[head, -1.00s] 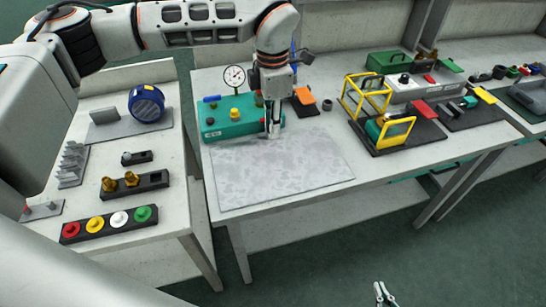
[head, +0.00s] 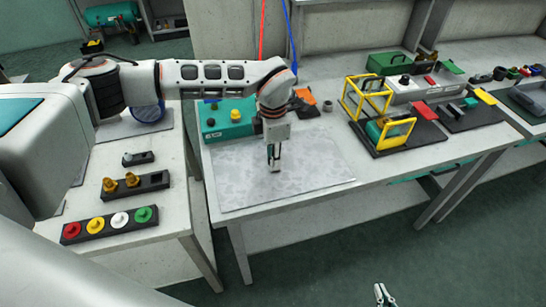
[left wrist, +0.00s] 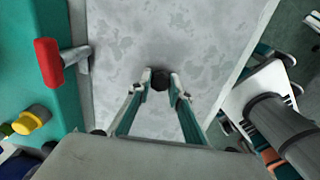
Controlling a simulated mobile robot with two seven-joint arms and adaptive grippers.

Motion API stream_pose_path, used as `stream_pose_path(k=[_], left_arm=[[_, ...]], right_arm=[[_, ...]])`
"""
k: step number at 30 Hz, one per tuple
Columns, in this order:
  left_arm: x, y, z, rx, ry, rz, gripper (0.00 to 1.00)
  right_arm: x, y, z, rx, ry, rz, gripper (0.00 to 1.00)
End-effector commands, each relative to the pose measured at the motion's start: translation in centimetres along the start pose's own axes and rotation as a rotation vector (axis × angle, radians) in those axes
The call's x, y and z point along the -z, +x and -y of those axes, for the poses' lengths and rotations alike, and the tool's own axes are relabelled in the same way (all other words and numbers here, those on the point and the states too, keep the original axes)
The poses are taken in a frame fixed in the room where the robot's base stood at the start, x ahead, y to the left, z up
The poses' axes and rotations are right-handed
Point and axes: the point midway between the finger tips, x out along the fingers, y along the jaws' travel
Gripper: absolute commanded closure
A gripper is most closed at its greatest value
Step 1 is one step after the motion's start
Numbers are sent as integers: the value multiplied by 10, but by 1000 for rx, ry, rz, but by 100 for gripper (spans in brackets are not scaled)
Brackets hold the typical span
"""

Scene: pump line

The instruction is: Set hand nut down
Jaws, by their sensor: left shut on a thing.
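The hand nut (left wrist: 160,80) is a small dark round piece between the fingertips in the left wrist view. My left gripper (head: 274,168) is shut on it and points down over the grey mottled mat (head: 312,185). The nut itself is too small to make out in the head view. I cannot tell whether it touches the mat. My right gripper (head: 384,295) shows at the bottom of the head view, over the floor, its two fingertips apart and empty.
A teal box (head: 213,132) with knobs and a red handle (left wrist: 47,62) stands behind the mat. A small dark ring (head: 328,105) lies at the back. Yellow-framed fixtures (head: 395,135) stand to the right. The mat is otherwise clear.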

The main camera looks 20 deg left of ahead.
Motion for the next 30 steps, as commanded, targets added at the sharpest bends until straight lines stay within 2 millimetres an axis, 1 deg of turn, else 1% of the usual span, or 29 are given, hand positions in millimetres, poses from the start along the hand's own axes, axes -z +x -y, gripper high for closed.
stream_pose_path(k=[7, 8, 9, 10, 19, 23, 26, 30], left_arm=[[0, 3, 0, 0, 0, -1, 93], [0, 3, 0, 0, 0, -1, 78], [0, 3, 0, 0, 0, -1, 68], [0, 3, 0, 0, 0, -1, 64], [0, 2, 0, 0, 0, -1, 64], [0, -4, 0, -1, 1, 1, 64], [0, -17, -1, -3, 0, 1, 64], [-1, -44, -1, -4, 1, 1, 64]], right_arm=[[-2, 0, 0, 1, 0, 2, 100], [-2, 0, 0, 1, 0, 2, 100], [-2, 0, 0, 1, 0, 2, 100], [-2, 0, 0, 1, 0, 2, 100], [-1, 0, 0, 1, 0, 1, 100], [0, -1, 0, 1, 0, 0, 100], [1, 0, 0, 0, 0, -2, 100], [0, 0, 0, 0, 0, -2, 100]])
